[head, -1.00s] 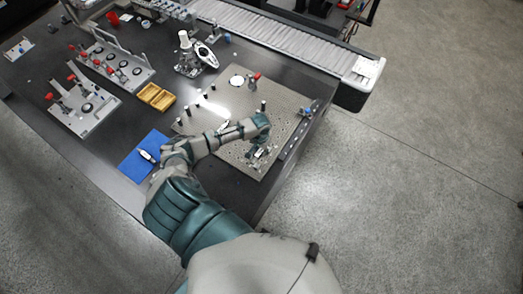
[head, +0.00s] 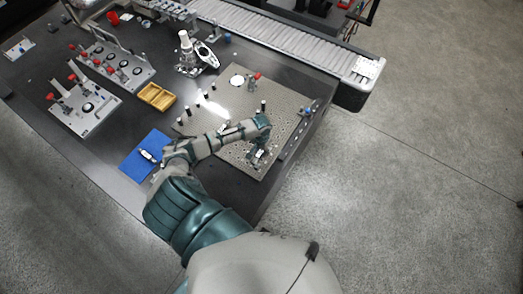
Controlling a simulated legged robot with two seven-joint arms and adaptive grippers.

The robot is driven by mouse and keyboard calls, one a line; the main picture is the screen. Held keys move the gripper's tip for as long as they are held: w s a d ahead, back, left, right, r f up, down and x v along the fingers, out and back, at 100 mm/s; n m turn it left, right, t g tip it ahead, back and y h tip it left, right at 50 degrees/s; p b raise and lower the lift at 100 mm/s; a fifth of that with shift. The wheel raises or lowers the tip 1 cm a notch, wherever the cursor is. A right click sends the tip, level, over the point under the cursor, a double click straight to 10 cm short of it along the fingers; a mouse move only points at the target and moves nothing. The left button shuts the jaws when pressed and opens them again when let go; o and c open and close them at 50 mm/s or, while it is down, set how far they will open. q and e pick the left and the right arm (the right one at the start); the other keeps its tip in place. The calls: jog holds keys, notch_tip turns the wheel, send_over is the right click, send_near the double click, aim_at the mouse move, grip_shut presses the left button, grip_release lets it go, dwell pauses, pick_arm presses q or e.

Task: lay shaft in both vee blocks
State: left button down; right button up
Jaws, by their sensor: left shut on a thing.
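My left arm reaches in from the bottom over the table, and its gripper (head: 258,157) is low over the near right part of the perforated plate (head: 284,120). The gripper is shut on a small pale piece, which I take to be the shaft (head: 260,153); the fingers and wrist hide most of it. Another light part (head: 224,127) shows just behind my forearm. I cannot make out the two vee blocks clearly, nor whether the shaft touches them. My right gripper is not in view.
A blue mat (head: 137,167) with a small white and dark item (head: 148,156) lies left of my arm. Several dark posts and a red-handled clamp (head: 256,77) stand on the plate. A yellow tray (head: 156,97), fixtures with red clamps (head: 85,104) and a conveyor (head: 290,42) lie beyond.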

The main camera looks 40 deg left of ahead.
pick_arm(q)
jog(key=shift+f, duration=0.2)
jog(key=shift+d+f, duration=0.1)
jog(key=shift+f, duration=0.15)
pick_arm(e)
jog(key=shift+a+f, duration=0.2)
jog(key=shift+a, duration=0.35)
pick_arm(q)
jog(key=shift+f, duration=0.2)
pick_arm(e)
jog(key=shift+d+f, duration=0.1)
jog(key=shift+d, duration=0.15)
pick_arm(q)
jog(key=c, duration=0.7)
grip_release()
jog(key=shift+c, duration=0.2)
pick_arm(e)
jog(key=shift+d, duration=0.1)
